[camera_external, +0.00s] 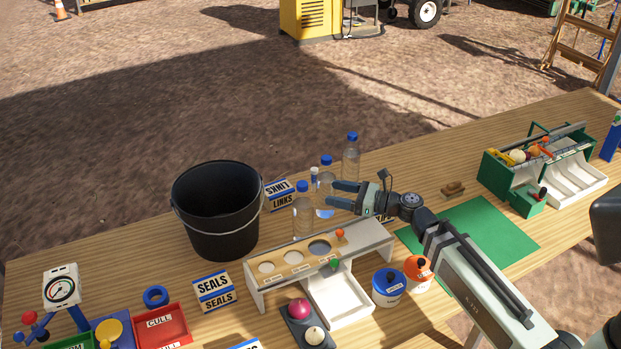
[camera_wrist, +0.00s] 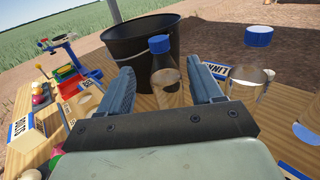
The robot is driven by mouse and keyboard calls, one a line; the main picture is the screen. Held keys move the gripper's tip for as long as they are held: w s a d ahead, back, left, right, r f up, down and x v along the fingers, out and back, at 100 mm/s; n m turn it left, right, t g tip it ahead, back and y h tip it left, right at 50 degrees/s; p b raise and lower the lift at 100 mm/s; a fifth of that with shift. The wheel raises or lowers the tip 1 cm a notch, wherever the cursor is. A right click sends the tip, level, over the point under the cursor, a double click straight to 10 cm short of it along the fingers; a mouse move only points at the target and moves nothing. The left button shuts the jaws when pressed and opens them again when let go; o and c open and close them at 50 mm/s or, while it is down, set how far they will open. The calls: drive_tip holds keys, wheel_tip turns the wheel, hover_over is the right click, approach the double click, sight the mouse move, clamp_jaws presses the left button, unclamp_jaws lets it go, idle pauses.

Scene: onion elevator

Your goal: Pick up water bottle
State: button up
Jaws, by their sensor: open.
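Several clear water bottles with blue caps stand upright on the wooden table: a front one (camera_external: 303,216), a middle one (camera_external: 326,182) and a back one (camera_external: 351,160). My gripper (camera_external: 331,193) is open and points left, close to the front and middle bottles. In the wrist view, one blue-capped bottle (camera_wrist: 163,75) appears between the open fingers of my gripper (camera_wrist: 161,72), a little beyond the tips. I see no contact. Another blue-capped bottle (camera_wrist: 258,38) shows to the right of the right finger, its body partly unclear.
A black bucket (camera_external: 217,205) stands left of the bottles, behind them in the wrist view. LINKS signs (camera_external: 280,194) stand close by. A white rack with holes (camera_external: 320,262) is in front. A green toolbox (camera_external: 510,170) and green mat (camera_external: 490,230) lie to the right.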

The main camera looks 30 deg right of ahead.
drive_tip(key=x, duration=1.2)
drive_tip(key=shift+w+a+f, duration=0.15)
drive_tip(key=shift+a+f, duration=0.1)
drive_tip(key=shift+c, duration=0.5)
clamp_jaws()
idle(0.6)
